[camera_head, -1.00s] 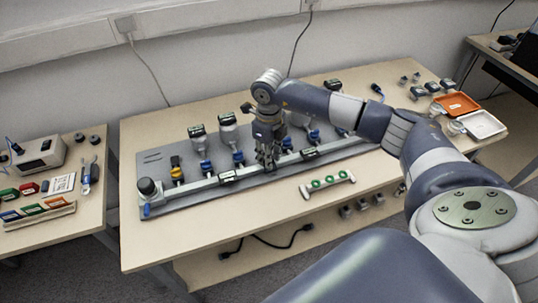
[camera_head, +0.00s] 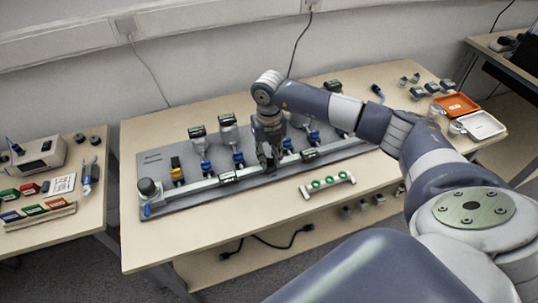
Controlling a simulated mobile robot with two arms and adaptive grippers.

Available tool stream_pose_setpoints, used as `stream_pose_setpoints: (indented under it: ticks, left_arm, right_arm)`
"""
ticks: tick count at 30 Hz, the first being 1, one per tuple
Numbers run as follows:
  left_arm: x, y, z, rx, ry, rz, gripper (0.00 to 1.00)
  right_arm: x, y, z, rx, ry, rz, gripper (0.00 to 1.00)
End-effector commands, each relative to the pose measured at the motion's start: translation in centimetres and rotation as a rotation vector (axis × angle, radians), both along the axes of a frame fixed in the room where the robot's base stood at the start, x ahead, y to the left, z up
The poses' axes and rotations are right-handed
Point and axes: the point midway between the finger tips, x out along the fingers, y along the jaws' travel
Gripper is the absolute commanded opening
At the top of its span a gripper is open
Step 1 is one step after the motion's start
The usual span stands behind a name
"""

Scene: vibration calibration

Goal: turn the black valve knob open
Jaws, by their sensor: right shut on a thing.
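My right gripper (camera_head: 269,160) points down at the pipe rig, near the middle of its white pipe (camera_head: 201,186). It is shut on a dark thing at the pipe, which I take to be the black valve knob; the fingers hide most of it. The rig stands on a grey base plate (camera_head: 160,159) on the wooden table. Several blue valves (camera_head: 238,158) and one yellow valve (camera_head: 177,174) sit along the pipe, to both sides of the gripper. My left gripper is not in view.
A white rack with green rings (camera_head: 328,184) lies in front of the rig. An orange tray (camera_head: 457,105) and a white tray (camera_head: 482,125) are at the table's right end. A side table (camera_head: 60,233) at left holds a grey box (camera_head: 40,154) and tools. The front left tabletop is clear.

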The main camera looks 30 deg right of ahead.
Motion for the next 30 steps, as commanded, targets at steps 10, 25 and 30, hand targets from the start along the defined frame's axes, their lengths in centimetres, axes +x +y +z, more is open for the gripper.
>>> stream_pose_setpoints:
  ticks: [10, 25, 30]
  left_arm:
    - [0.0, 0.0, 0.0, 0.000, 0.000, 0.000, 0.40]
    - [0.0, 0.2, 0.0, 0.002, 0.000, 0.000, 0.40]
    - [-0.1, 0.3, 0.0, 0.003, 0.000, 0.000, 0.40]
  right_arm:
    - [0.1, -0.1, 0.1, 0.000, -0.004, -0.011, 0.00]
    - [0.0, 0.0, 0.1, 0.000, -0.002, -0.008, 0.46]
    - [0.1, 0.0, 1.3, 0.000, -0.004, -0.007, 0.46]
